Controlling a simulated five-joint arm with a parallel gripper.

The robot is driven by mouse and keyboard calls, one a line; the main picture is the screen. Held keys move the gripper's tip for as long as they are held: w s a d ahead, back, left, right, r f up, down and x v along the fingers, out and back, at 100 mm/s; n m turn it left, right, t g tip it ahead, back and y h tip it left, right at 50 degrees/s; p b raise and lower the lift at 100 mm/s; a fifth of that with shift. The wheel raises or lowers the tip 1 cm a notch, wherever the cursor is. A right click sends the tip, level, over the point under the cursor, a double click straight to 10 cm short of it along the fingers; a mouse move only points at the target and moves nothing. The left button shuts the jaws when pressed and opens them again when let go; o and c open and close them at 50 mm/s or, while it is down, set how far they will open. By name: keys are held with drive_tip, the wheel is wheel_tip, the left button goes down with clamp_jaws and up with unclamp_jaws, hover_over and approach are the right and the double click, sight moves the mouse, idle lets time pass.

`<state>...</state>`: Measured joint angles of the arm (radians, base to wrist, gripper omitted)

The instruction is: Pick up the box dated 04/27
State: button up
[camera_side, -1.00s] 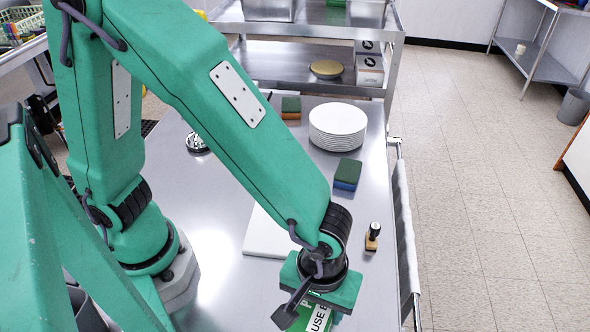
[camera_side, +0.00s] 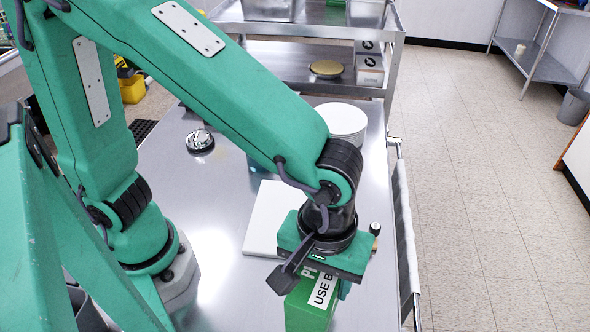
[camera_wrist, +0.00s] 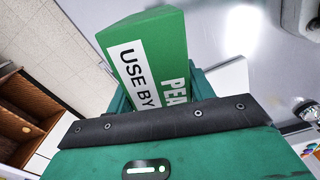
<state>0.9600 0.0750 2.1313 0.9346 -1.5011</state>
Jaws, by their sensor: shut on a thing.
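A green box (camera_side: 309,306) with a white label hangs below my gripper (camera_side: 322,280) at the front of the steel table in the side view. In the wrist view the same green box (camera_wrist: 160,45) shows "USE BY" and "PEA…", with no date visible. My gripper (camera_wrist: 160,95) is shut on the box, which sticks out beyond the fingers. The side view cuts off near the box's lower end, so I cannot tell its full clearance from the table.
A white board (camera_side: 268,222) lies on the table behind the gripper. A round metal object (camera_side: 200,141) sits at the left. A steel shelf unit (camera_side: 290,52) stands behind the table.

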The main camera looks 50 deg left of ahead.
drive_tip(key=shift+r, duration=0.5)
drive_tip(key=shift+w+a, duration=0.1)
drive_tip(key=shift+a, duration=0.05)
